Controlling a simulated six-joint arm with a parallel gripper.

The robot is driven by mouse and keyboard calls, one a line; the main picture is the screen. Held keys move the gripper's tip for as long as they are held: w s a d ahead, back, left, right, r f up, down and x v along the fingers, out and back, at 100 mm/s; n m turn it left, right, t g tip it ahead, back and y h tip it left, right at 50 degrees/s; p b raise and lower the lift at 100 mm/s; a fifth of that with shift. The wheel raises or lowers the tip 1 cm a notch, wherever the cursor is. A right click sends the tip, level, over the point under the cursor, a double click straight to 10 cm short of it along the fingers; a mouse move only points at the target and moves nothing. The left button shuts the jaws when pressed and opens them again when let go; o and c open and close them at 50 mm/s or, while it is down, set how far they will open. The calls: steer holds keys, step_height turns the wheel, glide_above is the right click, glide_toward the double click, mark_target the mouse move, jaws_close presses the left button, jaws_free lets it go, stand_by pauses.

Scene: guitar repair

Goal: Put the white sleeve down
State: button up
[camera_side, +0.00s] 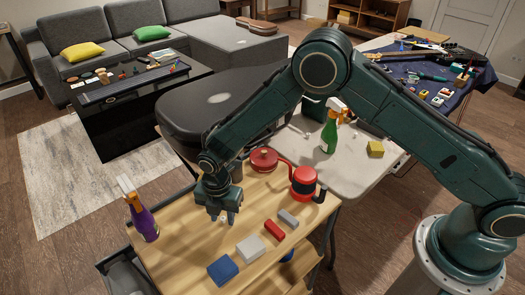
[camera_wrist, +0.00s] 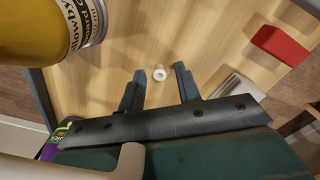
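The white sleeve (camera_wrist: 159,73) is a small round piece with a hole in its end. In the wrist view it shows between and slightly beyond my two fingertips, with a gap on each side, over the light wooden tabletop (camera_wrist: 205,40). It seems to stand on the wood. My gripper (camera_wrist: 159,70) is open and points down at the table; nothing is pinched in it. In the side view my gripper (camera_side: 222,218) is low over the wooden table, and a small white spot between its fingers (camera_side: 223,219) appears to be the sleeve.
A red block (camera_side: 275,230), grey block (camera_side: 288,218), white block (camera_side: 251,248) and blue block (camera_side: 222,269) lie to the right and front. A purple spray bottle (camera_side: 144,220) stands left. A red kettle (camera_side: 303,180) stands behind. A yellow can (camera_wrist: 40,30) is close in the wrist view.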

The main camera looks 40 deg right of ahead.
mark_target(223, 219)
step_height(223, 219, up, 12)
steer(key=shift+r, duration=0.15)
stand_by(0.7)
stand_by(0.4)
